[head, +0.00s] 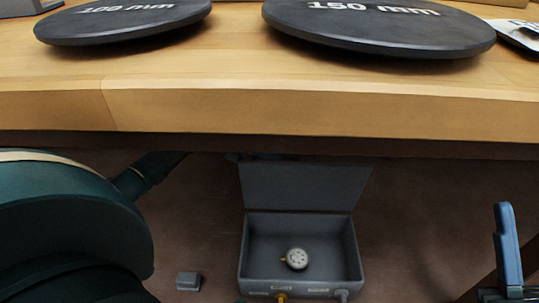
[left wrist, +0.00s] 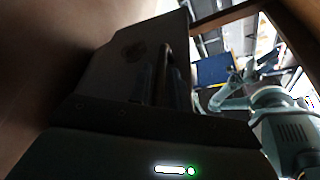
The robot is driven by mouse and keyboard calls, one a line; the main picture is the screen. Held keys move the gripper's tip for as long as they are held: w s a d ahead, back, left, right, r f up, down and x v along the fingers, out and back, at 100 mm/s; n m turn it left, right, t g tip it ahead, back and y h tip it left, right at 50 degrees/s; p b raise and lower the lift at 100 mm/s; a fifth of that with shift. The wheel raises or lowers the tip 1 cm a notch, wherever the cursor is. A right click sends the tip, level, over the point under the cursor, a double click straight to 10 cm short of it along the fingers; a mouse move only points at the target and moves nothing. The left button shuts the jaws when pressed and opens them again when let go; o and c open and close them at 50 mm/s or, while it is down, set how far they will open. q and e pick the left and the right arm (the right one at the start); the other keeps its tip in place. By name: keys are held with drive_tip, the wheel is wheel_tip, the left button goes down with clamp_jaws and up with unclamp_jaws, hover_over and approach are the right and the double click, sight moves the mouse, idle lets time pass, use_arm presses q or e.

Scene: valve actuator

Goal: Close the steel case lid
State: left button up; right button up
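The steel case (head: 301,285) sits open on the floor below the table edge in the head view. Its lid (head: 303,187) stands up at the back of the box. A round gauge with a brass fitting (head: 296,259) lies inside. My left gripper (head: 152,177) shows as a dark shape left of the lid, apart from it, reaching toward the table's underside. In the left wrist view its fingers (left wrist: 162,78) are dark and blurred, and their opening is unclear. A grey panel behind them I cannot identify. My right gripper is not clearly seen.
The wooden table (head: 270,103) overhangs the case and bears two black discs (head: 125,20) (head: 380,25). A small grey block (head: 188,281) lies on the floor left of the case. A blue upright part (head: 508,250) stands at the right. Floor between is clear.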

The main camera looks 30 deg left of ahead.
use_arm(q)
drive_tip(key=shift+d, duration=0.2)
drive_tip(key=shift+c, duration=0.2)
clamp_jaws()
